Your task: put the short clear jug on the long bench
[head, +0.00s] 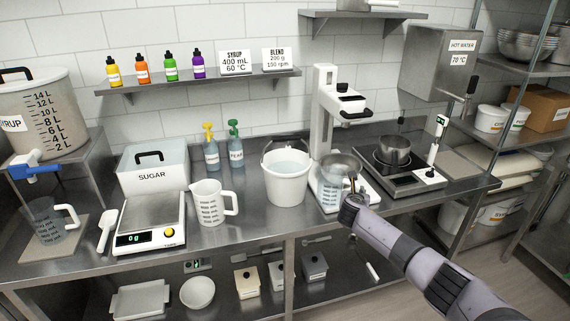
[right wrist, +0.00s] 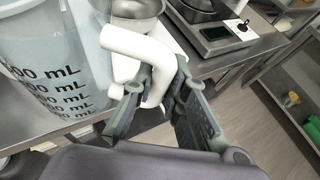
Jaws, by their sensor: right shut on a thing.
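A clear jug with mL marks (head: 328,194) is at the front of the long steel bench (head: 255,228), right of the white bucket. My right gripper (head: 354,196) is at its right side. In the right wrist view the jug (right wrist: 52,65) fills the left, and my right gripper (right wrist: 160,88) is shut on its white handle (right wrist: 140,45). I cannot tell whether its base touches the bench. Another clear jug (head: 47,222) stands under the syrup tap, and a whiter marked jug (head: 208,203) stands beside the scale. My left gripper is out of view.
The white bucket (head: 287,180) is close left of the held jug. A white mixer (head: 330,110) with a steel bowl (head: 343,165) is right behind it. A hotplate with a pot (head: 394,152) is to the right. Bare bench shows between the whiter jug and the bucket.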

